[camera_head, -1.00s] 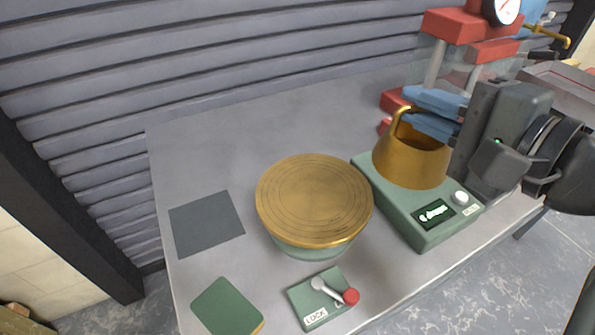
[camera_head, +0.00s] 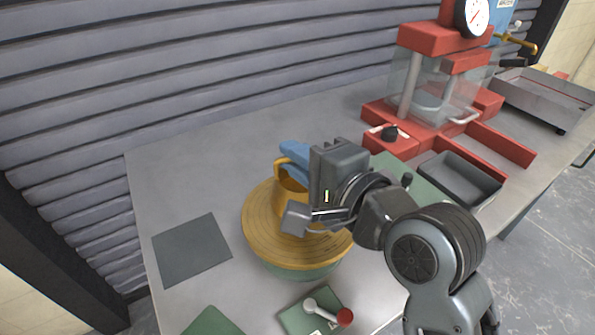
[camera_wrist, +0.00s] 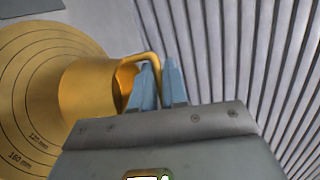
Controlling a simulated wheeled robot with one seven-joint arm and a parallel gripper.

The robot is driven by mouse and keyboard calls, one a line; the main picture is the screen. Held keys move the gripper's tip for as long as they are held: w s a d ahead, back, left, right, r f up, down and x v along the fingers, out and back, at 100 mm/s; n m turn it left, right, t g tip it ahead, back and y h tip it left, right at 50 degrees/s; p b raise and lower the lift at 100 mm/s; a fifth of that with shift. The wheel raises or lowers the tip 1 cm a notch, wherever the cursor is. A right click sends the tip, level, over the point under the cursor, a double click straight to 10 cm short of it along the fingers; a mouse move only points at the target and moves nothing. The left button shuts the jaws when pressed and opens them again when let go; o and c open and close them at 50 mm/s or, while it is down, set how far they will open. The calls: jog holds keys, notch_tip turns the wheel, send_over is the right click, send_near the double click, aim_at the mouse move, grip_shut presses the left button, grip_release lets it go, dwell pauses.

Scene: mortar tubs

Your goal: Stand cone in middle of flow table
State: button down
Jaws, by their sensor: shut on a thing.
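The brass cone (camera_head: 290,195) is over the round brass flow table (camera_head: 262,232), near its middle, and partly hidden by my gripper in the head view. My gripper (camera_head: 293,151) has blue fingers shut on the cone's handle. In the wrist view, the fingers (camera_wrist: 157,85) close around the handle loop, and the cone (camera_wrist: 90,92) looks upright over the ringed disc (camera_wrist: 28,95). I cannot tell whether the cone's base touches the disc or hangs just above it.
A lock plate with a red-knobbed lever (camera_head: 328,310) sits in front of the flow table. A dark mat (camera_head: 191,250) lies left. A red press (camera_head: 430,95), a dark tray (camera_head: 460,178) and a steel tray (camera_head: 545,95) stand right. A ribbed wall (camera_head: 200,70) runs behind.

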jog(key=shift+f, duration=1.4)
jog(key=shift+f, duration=0.1)
jog(key=c, duration=1.1)
grip_release()
jog(key=shift+c, duration=0.2)
jog(key=shift+d, duration=0.1)
jog(key=v, duration=1.2)
jog(key=shift+b, duration=0.45)
